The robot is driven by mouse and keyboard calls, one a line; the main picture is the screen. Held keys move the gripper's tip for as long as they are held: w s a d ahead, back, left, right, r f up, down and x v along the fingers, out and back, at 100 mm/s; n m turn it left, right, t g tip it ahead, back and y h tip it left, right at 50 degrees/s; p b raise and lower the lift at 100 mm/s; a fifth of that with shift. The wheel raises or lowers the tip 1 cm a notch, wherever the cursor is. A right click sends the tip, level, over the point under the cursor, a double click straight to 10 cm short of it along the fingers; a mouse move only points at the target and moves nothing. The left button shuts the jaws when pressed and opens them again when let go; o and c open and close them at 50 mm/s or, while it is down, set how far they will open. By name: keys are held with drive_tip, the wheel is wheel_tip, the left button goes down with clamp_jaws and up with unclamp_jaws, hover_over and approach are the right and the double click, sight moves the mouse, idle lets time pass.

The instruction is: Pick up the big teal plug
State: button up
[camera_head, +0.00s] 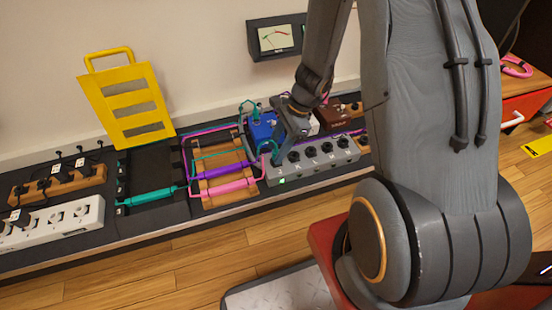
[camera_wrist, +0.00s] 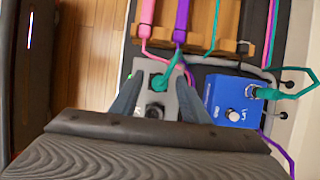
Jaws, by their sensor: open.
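A teal plug (camera_wrist: 160,82) stands in the end socket of a grey socket box (camera_head: 318,163), with a teal cable curving away from it. My gripper (camera_wrist: 160,84) is open, with one finger on each side of this plug in the wrist view. Whether the fingers touch it I cannot tell. In the head view my gripper (camera_head: 280,152) reaches down at the box's left end and mostly hides the plug. A second teal plug, long and lying flat (camera_head: 152,196), is on the dark board to the left, apart from my gripper.
A blue pedal (camera_head: 263,130) stands close behind the box; it also shows in the wrist view (camera_wrist: 231,103). A wooden rack (camera_head: 226,159) holds a purple plug (camera_head: 220,172) and a pink plug (camera_head: 230,188). A yellow slotted panel (camera_head: 127,105) leans on the wall.

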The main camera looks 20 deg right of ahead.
drive_tip(key=shift+a+f, duration=0.25)
drive_tip(key=shift+f, duration=0.3)
clamp_jaws()
drive_tip(key=shift+r, duration=0.1)
